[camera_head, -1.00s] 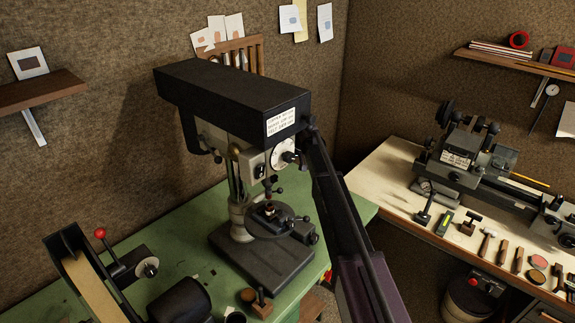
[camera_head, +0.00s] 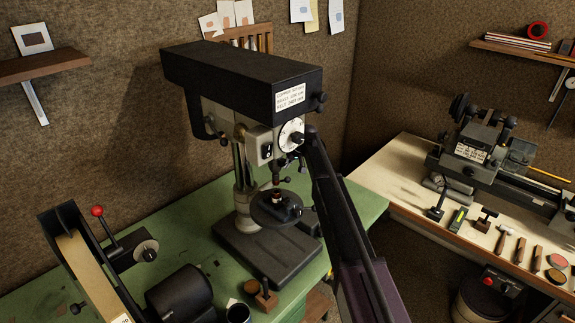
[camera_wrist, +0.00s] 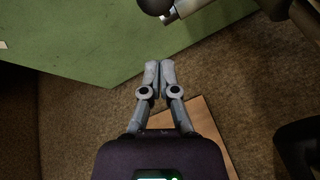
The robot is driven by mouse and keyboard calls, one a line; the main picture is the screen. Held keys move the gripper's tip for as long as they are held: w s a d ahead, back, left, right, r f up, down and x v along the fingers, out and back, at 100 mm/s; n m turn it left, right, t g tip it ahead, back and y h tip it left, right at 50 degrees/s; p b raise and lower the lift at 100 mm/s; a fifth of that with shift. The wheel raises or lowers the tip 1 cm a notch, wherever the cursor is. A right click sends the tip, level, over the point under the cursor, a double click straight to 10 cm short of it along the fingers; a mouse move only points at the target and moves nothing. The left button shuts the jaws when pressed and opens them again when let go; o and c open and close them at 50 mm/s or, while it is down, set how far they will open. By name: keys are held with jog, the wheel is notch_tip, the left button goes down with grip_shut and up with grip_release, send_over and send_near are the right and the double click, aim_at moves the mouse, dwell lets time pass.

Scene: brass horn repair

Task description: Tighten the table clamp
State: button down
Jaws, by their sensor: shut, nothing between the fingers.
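The drill press (camera_head: 235,85) stands on a green bench with its round table (camera_head: 262,212) under the chuck. Small dark handles show at the right side of the round table, partly behind my arm; I cannot tell which is the table clamp. In the wrist view, a dark rounded knob (camera_wrist: 154,6) with a bright metal shaft (camera_wrist: 186,9) sits at the top edge, cut off by the frame. My gripper (camera_wrist: 160,66) is shut and empty, over the bench edge and floor, apart from the knob. My gripper is not clearly visible in the head view.
The green bench (camera_head: 190,240) also holds a belt sander (camera_head: 72,255) and a small wooden block (camera_head: 266,297). A pale bench (camera_head: 375,180) with a lathe (camera_head: 475,155) and hand tools stands to the right. A wooden surface (camera_wrist: 205,120) lies below my gripper.

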jog(key=shift+s+d+f+b, duration=0.2)
jog(key=shift+s+f+b, duration=0.15)
jog(key=shift+s, duration=0.25)
jog(key=shift+s+d+f+b, duration=0.2)
jog(key=shift+s+f, duration=0.25)
jog(key=shift+s, duration=0.15)
jog(key=shift+a, duration=0.1)
